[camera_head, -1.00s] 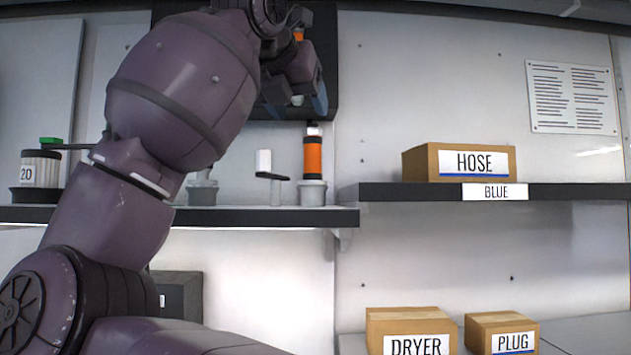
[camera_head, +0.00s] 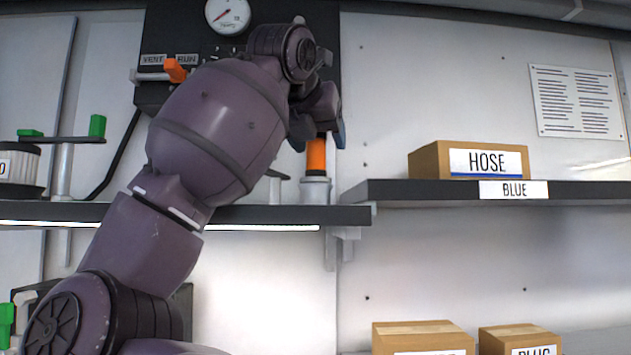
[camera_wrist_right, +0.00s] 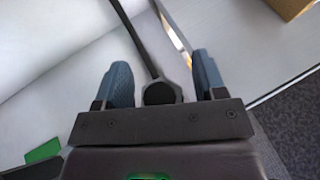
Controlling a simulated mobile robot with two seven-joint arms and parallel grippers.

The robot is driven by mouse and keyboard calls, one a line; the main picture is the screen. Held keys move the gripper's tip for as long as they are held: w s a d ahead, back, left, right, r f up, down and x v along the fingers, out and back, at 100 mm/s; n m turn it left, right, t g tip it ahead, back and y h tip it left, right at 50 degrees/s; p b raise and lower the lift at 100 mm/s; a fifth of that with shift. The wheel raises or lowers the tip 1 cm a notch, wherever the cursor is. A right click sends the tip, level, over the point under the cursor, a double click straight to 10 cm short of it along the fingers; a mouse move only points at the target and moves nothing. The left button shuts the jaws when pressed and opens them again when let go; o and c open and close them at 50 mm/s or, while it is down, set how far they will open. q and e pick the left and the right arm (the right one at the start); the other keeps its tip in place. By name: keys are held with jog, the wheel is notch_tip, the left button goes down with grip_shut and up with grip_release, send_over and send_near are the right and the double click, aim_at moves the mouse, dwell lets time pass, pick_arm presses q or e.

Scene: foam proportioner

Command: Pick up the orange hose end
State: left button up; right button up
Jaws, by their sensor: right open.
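The orange hose end (camera_head: 316,155) is an orange cylinder standing upright in a grey holder (camera_head: 316,190) on the left shelf. Its upper part is hidden behind my right gripper (camera_head: 322,128), which is over it in the head view; I cannot tell whether they touch. In the right wrist view my right gripper (camera_wrist_right: 163,82) is open, with its two blue fingers apart. A dark hexagonal end (camera_wrist_right: 162,93) with a black rod or hose shows between them; I cannot tell what it belongs to. No orange shows there. My left gripper is out of view.
The left shelf (camera_head: 250,215) ends beside the right shelf (camera_head: 400,192), which carries the HOSE box (camera_head: 466,160). A panel with a gauge (camera_head: 228,14) and an orange lever (camera_head: 176,70) is behind my arm. A green-handled lever (camera_head: 97,126) stands at left.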

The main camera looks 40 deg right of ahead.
jog(key=shift+s+a+r, duration=0.1)
jog(key=shift+s+a, duration=0.05)
jog(key=shift+s, duration=0.05)
jog(key=shift+s+a, duration=0.1)
jog(key=shift+c, duration=1.3)
grip_shut()
jog(key=shift+r, duration=0.1)
